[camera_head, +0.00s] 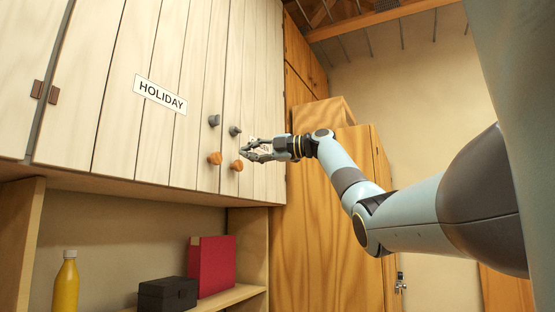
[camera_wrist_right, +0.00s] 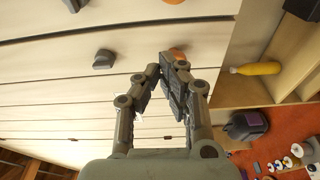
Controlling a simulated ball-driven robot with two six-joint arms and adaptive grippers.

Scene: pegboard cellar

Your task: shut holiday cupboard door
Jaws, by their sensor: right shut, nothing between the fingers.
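The holiday cupboard door (camera_head: 150,125) is pale planked wood with a white HOLIDAY label (camera_head: 160,95). It looks about flush with the cupboard front; a slight gap is hard to judge. Near its right edge are a grey knob (camera_head: 214,120) and an orange knob (camera_head: 214,158). My right gripper (camera_head: 245,150) is shut and empty, in front of the neighbouring door (camera_head: 262,100), beside that door's orange knob (camera_head: 237,165). In the right wrist view the fingertips (camera_wrist_right: 168,62) overlap the view of an orange knob (camera_wrist_right: 178,53); contact cannot be told. My left gripper is out of view.
The neighbouring door also has a grey knob (camera_head: 235,130). Below, an open shelf holds a yellow bottle (camera_head: 66,282), a black box (camera_head: 168,294) and a red book (camera_head: 212,265). A tall orange wooden cabinet (camera_head: 325,210) stands to the right.

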